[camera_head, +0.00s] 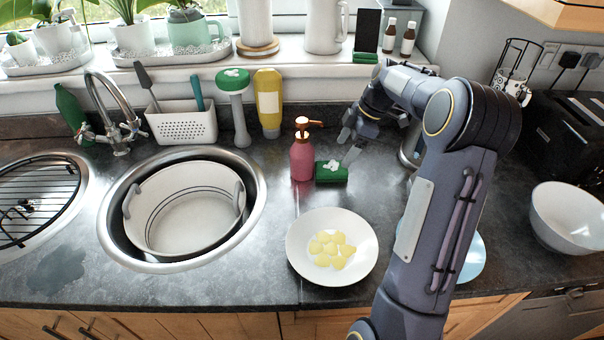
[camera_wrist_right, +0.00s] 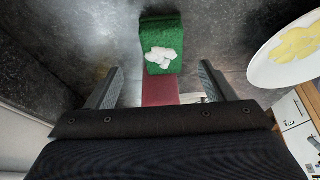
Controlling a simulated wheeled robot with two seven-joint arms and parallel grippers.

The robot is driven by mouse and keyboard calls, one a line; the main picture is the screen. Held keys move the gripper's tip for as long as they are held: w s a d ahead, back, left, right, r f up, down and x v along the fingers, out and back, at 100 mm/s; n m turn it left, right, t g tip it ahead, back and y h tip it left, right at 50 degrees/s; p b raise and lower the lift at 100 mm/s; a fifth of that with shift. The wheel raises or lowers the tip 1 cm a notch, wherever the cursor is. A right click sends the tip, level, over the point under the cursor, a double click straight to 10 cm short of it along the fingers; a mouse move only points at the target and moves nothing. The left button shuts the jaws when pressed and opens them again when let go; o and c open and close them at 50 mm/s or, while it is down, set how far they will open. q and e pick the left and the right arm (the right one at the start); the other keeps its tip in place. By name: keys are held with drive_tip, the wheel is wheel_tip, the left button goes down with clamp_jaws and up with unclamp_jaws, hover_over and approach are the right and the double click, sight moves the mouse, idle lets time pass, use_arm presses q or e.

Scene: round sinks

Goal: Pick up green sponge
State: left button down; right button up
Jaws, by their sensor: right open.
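The green sponge (camera_head: 331,172), a dark green block with a white mark on it, lies on the dark counter just right of the pink soap bottle (camera_head: 302,155). In the right wrist view the sponge (camera_wrist_right: 160,28) is at the top middle, beyond the fingertips. My right gripper (camera_head: 348,146) is open, just behind and above the sponge. In the wrist view its two fingers (camera_wrist_right: 158,72) are spread apart with no sponge between them. A pink surface, seemingly the soap bottle (camera_wrist_right: 160,91), shows between them. My left gripper is not in view.
A white plate with yellow slices (camera_head: 302,258) stands in front of the sponge. A round sink with a white tub (camera_head: 150,215) is at the left. A yellow bottle (camera_head: 269,120) and a green-topped brush (camera_head: 237,115) stand behind. A white bowl (camera_head: 566,235) is at the right.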

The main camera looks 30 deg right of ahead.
sight(332, 166)
drive_tip(key=p+x, duration=0.1)
drive_tip(key=x, duration=0.2)
drive_tip(key=a+x, duration=0.1)
drive_tip(key=x, duration=0.3)
drive_tip(key=shift+r+p, duration=0.1)
drive_tip(key=shift+p, duration=0.3)
drive_tip(key=shift+f, duration=0.3)
drive_tip(key=shift+f+b, duration=0.15)
drive_tip(key=shift+b, duration=0.15)
drive_tip(key=shift+c, duration=0.5)
drive_tip(key=c, duration=0.9)
